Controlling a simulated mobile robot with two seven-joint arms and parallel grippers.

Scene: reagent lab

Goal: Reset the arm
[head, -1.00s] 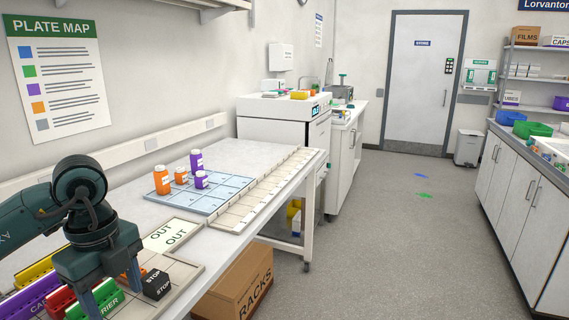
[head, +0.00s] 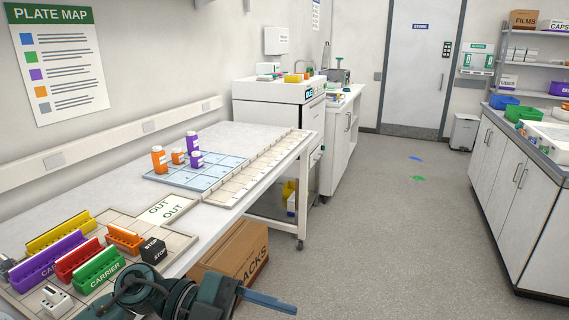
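My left arm lies low across the bottom of the head view, and its gripper (head: 268,300) points right, beyond the table's front edge. Its blue-grey fingers overlap in this view, so their gap cannot be judged; I see nothing held. The gripper is apart from the carriers and bottles on the table. My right gripper is not in view.
On the white table (head: 95,198) are yellow, purple, red, green and orange carriers, a black STOP block (head: 153,250) and a blue grid mat (head: 222,180) with orange and purple bottles. A cardboard RACKS box (head: 232,250) stands below. The floor to the right is clear.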

